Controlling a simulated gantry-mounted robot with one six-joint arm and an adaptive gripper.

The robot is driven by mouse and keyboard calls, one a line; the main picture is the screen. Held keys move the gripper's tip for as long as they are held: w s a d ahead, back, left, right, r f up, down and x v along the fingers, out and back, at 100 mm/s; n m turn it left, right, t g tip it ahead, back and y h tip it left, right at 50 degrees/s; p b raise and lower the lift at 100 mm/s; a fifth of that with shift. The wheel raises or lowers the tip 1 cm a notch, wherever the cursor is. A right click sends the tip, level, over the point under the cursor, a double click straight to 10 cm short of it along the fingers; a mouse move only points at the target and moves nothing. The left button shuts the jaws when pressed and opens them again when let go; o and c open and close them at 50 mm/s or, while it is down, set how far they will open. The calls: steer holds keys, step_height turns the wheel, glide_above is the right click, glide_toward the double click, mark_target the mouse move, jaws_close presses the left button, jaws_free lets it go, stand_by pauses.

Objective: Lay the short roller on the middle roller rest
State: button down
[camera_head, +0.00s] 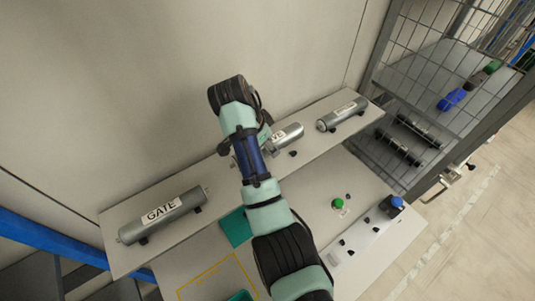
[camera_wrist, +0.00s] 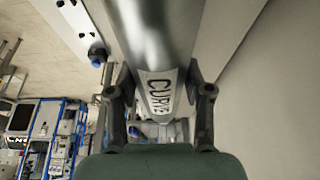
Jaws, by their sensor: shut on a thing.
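A grey metal roller labelled CURVE (camera_head: 288,136) is at the middle of the upper shelf, partly hidden behind my arm. My gripper (camera_wrist: 160,92) is shut on this roller, with one finger on each side of it. The roller's body (camera_wrist: 165,35) and its label fill the middle of the wrist view. A small dark piece of the middle roller rest (camera_head: 293,153) shows just below the roller. The rest is mostly hidden, and I cannot tell whether the roller touches it.
A roller labelled GATE (camera_head: 162,214) lies at the left end of the shelf (camera_head: 225,172), and another labelled roller (camera_head: 342,115) lies at the right end. A lower table holds a green button (camera_head: 338,203) and a blue-topped control box (camera_head: 392,205). A wire-mesh cage (camera_head: 440,50) stands at right.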

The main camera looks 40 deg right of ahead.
steer(key=shift+f, duration=1.85)
steer(key=shift+f, duration=0.4)
steer(key=shift+c, duration=2.3)
jaws_free()
steer(key=shift+r, duration=0.25)
steer(key=p+v, duration=0.2)
steer(key=v, duration=0.1)
steer(key=p+v, duration=0.3)
steer(key=v, duration=0.1)
steer(key=p+v, duration=0.2)
steer(key=v, duration=0.2)
steer(key=shift+d+r, duration=0.15)
steer(key=shift+d, duration=0.15)
steer(key=shift+a+r+p, duration=0.4)
steer(key=shift+r+p, duration=0.1)
steer(key=shift+p, duration=0.45)
